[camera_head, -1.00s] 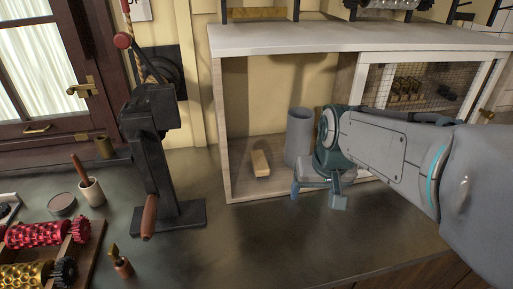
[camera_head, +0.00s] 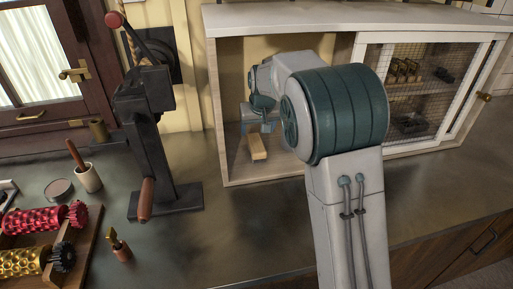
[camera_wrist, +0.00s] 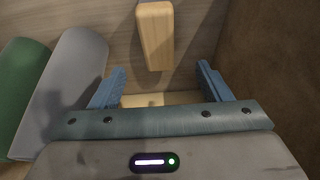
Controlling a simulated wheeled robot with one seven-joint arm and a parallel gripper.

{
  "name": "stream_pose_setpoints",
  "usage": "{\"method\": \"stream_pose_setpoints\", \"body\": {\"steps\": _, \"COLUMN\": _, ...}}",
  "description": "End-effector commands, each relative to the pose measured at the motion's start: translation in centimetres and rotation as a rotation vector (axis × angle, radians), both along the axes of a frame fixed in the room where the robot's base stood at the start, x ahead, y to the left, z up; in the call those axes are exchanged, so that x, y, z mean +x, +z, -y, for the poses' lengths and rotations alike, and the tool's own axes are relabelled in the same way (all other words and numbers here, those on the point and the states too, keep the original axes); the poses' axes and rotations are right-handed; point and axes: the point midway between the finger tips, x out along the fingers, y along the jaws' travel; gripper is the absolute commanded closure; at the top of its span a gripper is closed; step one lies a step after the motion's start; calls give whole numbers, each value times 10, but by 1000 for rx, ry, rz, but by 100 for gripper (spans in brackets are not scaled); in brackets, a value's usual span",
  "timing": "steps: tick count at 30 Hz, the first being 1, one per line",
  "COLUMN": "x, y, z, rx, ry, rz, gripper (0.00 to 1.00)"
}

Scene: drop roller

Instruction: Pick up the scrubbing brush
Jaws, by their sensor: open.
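A pale wooden block (camera_head: 258,148), which seems to be the scrubbing brush, lies on the floor of the open cabinet; its bristles cannot be made out. In the wrist view the wooden block (camera_wrist: 155,36) lies beyond my fingertips, between their lines, with a gap to them. My gripper (camera_wrist: 161,82) is open and empty, its two blue fingers apart.
A white-topped cabinet (camera_head: 222,20) surrounds the gripper, with a mesh door at right. A grey cylinder (camera_wrist: 72,75) and a green cylinder (camera_wrist: 22,82) are left in the wrist view. A brown wall is close at right. A black press (camera_head: 150,130) stands left of the cabinet.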

Motion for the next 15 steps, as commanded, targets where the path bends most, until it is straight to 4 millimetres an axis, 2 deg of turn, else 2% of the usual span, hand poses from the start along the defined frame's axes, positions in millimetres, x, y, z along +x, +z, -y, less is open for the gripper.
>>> {"method": "stream_pose_setpoints", "body": {"steps": 1, "x": 4, "y": -12, "z": 0, "rx": -2, "ry": 0, "rz": -5, "gripper": 29}}
{"method": "stream_pose_setpoints", "body": {"steps": 6, "x": 15, "y": -39, "z": -2, "rx": -1, "ry": -1, "rz": -3, "gripper": 29}}
{"method": "stream_pose_setpoints", "body": {"steps": 15, "x": 24, "y": -62, "z": -3, "rx": 0, "ry": -1, "rz": -3, "gripper": 29}}
